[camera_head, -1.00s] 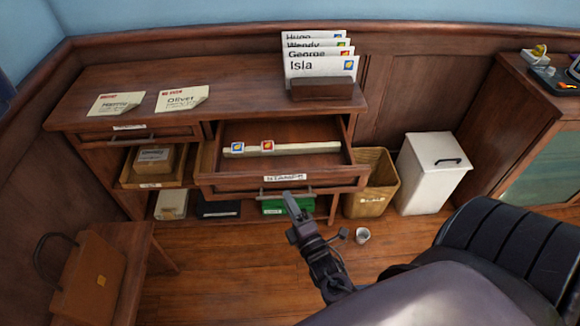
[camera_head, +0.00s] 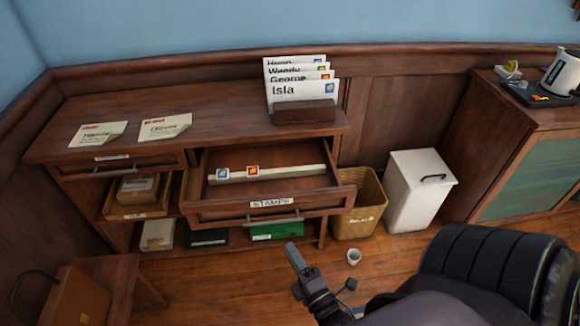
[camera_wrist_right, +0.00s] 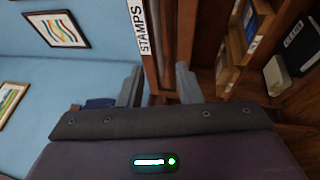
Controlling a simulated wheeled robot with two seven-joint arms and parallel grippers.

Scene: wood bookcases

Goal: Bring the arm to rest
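My right gripper (camera_head: 292,250) is in front of and below the open stamps drawer (camera_head: 225,208), clear of its handle (camera_head: 272,219). In the right wrist view, its two fingers (camera_wrist_right: 158,85) stand apart with nothing held between them. The drawer's STAMPS label shows beyond them in that view (camera_wrist_right: 139,27). The drawer is pulled out, with two stamps, one blue (camera_head: 222,174) and one red (camera_head: 253,171), near a pale strip inside. My left gripper is not in view.
Letters stand in a holder (camera_head: 305,112) on the desk; two envelopes (camera_head: 165,127) lie to its left.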

